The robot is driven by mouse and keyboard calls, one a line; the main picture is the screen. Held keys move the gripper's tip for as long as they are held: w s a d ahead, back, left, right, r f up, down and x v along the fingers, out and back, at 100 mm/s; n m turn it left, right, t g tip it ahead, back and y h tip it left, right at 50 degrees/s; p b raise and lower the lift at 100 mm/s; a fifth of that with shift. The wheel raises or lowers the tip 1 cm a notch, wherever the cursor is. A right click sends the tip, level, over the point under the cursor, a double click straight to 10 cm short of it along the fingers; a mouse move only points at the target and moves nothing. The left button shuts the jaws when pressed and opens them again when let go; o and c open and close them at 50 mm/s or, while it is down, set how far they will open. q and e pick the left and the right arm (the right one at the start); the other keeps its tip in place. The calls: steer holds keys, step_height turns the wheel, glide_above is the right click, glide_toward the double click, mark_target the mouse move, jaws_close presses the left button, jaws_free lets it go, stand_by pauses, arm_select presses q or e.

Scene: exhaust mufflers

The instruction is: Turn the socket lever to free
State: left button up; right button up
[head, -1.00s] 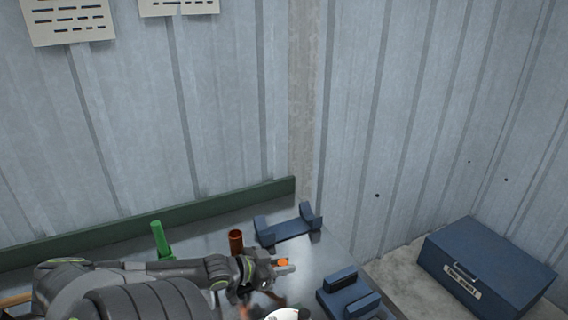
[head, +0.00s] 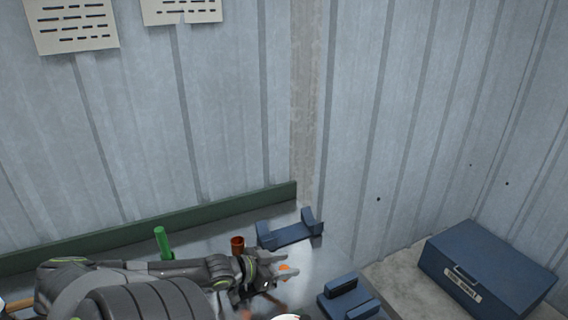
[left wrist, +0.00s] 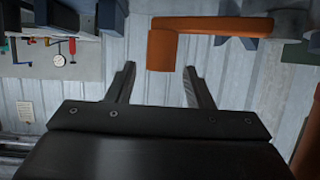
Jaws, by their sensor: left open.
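An orange lever (left wrist: 215,26) shows at the top of the left wrist view, a long bar with a blocky end (left wrist: 162,50). My left gripper (left wrist: 158,75) is open, and the blocky end appears just beyond and between its fingertips. I cannot tell whether they touch. In the head view my left gripper (head: 292,266) reaches right over the bench, with a small orange patch (head: 285,268) at its fingers. The socket itself is not clearly seen, and the gripper hides what lies below. My right gripper is not in view.
A green cylinder (head: 162,242) and a red-brown cylinder (head: 237,244) stand behind my left arm. A blue cradle (head: 290,234) sits at the bench's back corner, and a blue block fixture (head: 348,298) at front right. A blue toolbox (head: 485,275) stands beyond the bench.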

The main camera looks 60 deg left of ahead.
arm_select(q)
step_height(320, 180, up, 8)
steer(key=p, duration=0.7)
steer(key=shift+f, duration=0.1)
steer(key=shift+f, duration=0.1)
steer(key=shift+c, duration=0.4)
